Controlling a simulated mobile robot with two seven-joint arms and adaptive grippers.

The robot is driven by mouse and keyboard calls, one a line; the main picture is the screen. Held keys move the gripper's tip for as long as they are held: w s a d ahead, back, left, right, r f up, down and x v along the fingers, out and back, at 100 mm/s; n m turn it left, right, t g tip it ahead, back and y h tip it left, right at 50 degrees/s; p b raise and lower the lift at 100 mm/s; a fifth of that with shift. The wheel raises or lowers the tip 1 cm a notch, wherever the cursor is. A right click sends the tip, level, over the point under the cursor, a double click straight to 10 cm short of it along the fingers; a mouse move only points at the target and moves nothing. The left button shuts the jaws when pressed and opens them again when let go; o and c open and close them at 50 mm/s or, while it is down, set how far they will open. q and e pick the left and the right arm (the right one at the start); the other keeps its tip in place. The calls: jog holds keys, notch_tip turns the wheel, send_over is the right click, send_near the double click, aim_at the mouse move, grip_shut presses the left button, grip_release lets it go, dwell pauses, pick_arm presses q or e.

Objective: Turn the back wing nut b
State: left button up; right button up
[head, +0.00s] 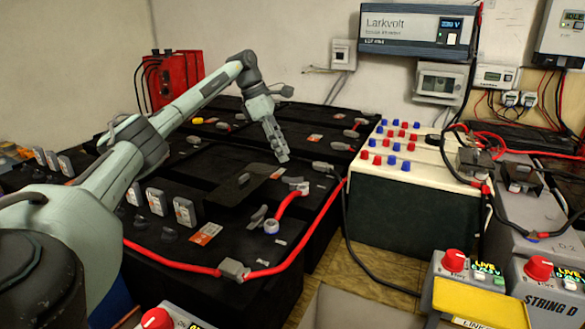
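My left gripper (281,156) points down over the black battery bank, near the middle of the view. Its fingers look close together, but their small size hides whether they are shut. Grey wing-shaped terminal pieces sit on the battery tops: one (322,166) just right of the gripper, one (341,146) farther back, and one (257,214) nearer the front. I cannot tell which is wing nut b, and I see no clear contact with the gripper. My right gripper is not in view.
Red cables (320,215) and a black cable (350,235) run over the batteries and down their right side. A cream box with red and blue caps (440,180) stands to the right. A red case (175,80) is at the back left. Control boxes with red knobs (453,260) are at the front right.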

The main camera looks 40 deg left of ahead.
aim_at(296, 183)
pick_arm(q)
jog(key=x, duration=0.7)
jog(key=shift+d+f, duration=0.2)
jog(key=shift+f, duration=0.05)
jog(key=shift+c, duration=0.5)
grip_shut()
